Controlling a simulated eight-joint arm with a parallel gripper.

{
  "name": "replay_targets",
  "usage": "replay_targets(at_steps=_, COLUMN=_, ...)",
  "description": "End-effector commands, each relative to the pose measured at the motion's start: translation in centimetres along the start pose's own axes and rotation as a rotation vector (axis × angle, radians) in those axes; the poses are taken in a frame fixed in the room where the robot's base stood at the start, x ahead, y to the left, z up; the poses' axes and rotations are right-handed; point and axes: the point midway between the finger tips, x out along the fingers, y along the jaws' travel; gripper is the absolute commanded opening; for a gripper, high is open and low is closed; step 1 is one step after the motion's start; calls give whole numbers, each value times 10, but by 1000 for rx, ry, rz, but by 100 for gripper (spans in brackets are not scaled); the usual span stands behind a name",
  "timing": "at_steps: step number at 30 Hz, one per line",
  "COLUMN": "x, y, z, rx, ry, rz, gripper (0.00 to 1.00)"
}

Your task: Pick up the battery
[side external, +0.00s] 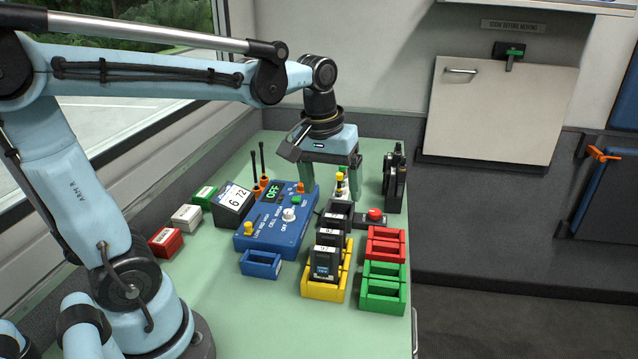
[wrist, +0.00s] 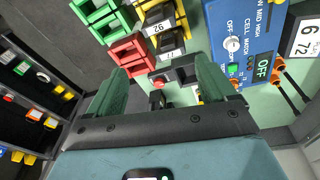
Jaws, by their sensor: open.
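Several black batteries with white number labels stand in a row in the side view; the front one (side external: 325,264) sits in a yellow tray (side external: 322,291). Two labelled ones also show in the wrist view, one marked 92 (wrist: 160,28). My gripper (side external: 331,188) is open above the far end of that row, its green fingers pointing down. In the wrist view its two fingers (wrist: 163,82) stand wide apart. A black block (wrist: 180,75) lies between or below them; I cannot tell its height gap. Nothing is visibly held.
A blue cell-match panel (side external: 277,220) reading OFF stands left of the batteries. Red bins (side external: 385,243) and green bins (side external: 384,286) stand to the right. A red button (side external: 375,215) and a black upright device (side external: 395,180) are near my gripper.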

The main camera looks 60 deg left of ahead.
Motion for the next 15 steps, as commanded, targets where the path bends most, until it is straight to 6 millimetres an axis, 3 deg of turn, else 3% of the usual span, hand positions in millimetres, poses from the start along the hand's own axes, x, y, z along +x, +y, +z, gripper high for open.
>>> replay_targets(at_steps=6, x=1, y=-3, z=-24, rx=-176, ry=-119, rz=-73, gripper=84)
replay_targets(at_steps=11, x=4, y=-4, z=-29, rx=-221, ry=-149, rz=-93, gripper=84)
replay_targets(at_steps=15, x=17, y=-6, z=-26, rx=-225, ry=-151, rz=-95, gripper=84)
